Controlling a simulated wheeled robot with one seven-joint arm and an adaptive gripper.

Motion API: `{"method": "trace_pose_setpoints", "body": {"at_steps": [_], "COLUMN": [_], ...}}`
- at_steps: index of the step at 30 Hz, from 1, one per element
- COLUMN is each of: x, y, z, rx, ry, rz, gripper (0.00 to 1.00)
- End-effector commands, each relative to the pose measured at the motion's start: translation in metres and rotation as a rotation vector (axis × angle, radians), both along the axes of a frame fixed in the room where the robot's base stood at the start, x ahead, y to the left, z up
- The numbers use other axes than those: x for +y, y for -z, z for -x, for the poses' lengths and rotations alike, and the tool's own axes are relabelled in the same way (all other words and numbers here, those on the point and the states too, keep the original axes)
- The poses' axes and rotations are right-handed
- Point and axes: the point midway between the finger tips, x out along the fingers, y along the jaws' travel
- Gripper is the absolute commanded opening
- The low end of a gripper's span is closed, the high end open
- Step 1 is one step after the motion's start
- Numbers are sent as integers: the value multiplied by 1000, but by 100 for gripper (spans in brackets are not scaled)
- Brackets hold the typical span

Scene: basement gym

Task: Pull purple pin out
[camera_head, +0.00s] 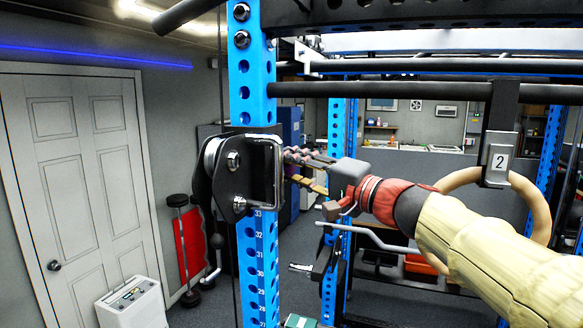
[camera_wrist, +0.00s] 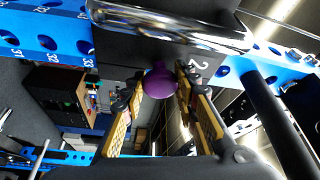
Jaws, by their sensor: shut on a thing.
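The purple pin (camera_wrist: 159,82) shows in the wrist view as a round purple knob below the shiny metal edge of a black bracket (camera_wrist: 150,30). My gripper (camera_wrist: 157,94) has its two yellow-padded fingers on either side of the knob and is shut on it. In the head view my gripper (camera_head: 291,167) reaches from the right to the right side of the black bracket (camera_head: 262,165) on the blue upright (camera_head: 255,265). The pin's knob cannot be made out in the head view. Its shaft is hidden.
A tan ring (camera_head: 540,205) hangs from a black strap with a label "2" (camera_head: 499,162), just behind my arm. A black bar (camera_head: 400,90) crosses above my arm. A white door (camera_head: 85,170) stands at left.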

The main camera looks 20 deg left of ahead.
Motion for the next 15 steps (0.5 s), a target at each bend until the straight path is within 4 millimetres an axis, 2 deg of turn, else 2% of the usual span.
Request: {"method": "trace_pose_setpoints", "body": {"at_steps": [7, 15], "x": [-2, -20], "y": [2, 4], "z": [0, 1], "rx": [0, 0], "ry": [0, 2], "rz": [1, 1], "gripper": [0, 0]}}
